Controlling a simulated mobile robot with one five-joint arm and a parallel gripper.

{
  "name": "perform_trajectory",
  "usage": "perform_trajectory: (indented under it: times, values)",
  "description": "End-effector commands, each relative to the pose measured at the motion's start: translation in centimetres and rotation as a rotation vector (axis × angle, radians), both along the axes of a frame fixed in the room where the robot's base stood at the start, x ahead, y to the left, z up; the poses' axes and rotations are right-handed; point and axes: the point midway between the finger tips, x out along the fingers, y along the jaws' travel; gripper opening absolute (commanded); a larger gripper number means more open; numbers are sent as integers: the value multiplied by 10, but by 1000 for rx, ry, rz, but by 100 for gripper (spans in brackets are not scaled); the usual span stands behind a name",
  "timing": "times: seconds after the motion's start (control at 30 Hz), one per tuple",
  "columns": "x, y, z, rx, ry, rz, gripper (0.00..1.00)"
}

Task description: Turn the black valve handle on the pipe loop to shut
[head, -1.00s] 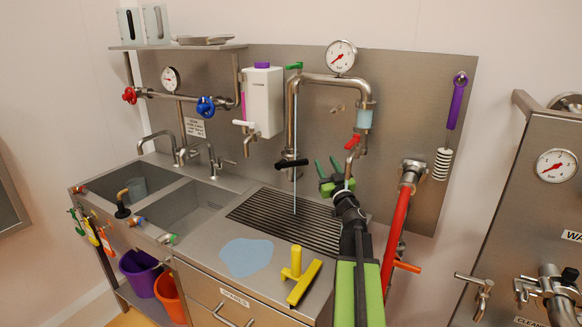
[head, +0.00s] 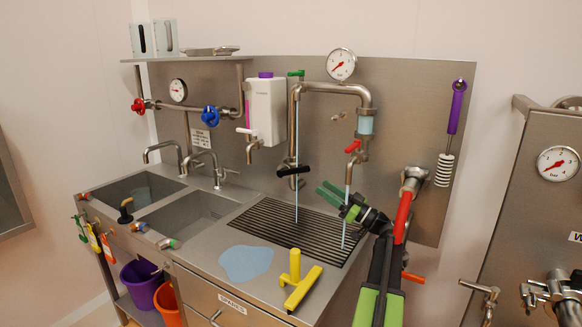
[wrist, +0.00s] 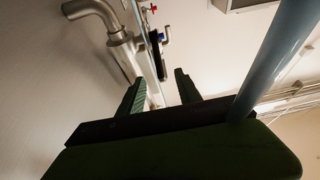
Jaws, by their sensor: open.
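The black valve handle (head: 293,170) is a bar lying roughly crosswise low on the left leg of the steel pipe loop (head: 334,87). A thin water stream (head: 297,203) falls beside it onto the slatted drain. My gripper (head: 321,188) is open and empty, its green fingers pointing left towards the handle, a short way right of and below it, not touching. In the wrist view the fingers (wrist: 160,82) are spread, with a dark bar that looks like the handle (wrist: 155,42) beyond them.
A red-handled valve (head: 353,146) sits on the loop's right leg. A second stream (head: 344,215) falls close to my gripper. A red hose (head: 402,215) hangs at the right. A yellow T-shaped tool (head: 297,282) and a blue puddle (head: 246,262) are on the counter.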

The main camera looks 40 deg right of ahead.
Motion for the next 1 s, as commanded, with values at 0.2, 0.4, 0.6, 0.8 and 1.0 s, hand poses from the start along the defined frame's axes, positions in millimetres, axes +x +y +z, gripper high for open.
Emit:
perform_trajectory:
  times: [0.2,0.4,0.6,0.8,1.0]
  values:
    - [47,8,28,0,0,-4,41]
    - [90,18,46,-1,0,-8,41]
    - [119,25,56,-1,-1,-9,41]
    - [126,27,57,-1,-1,-12,41]
    - [126,27,56,-1,-1,-12,40]
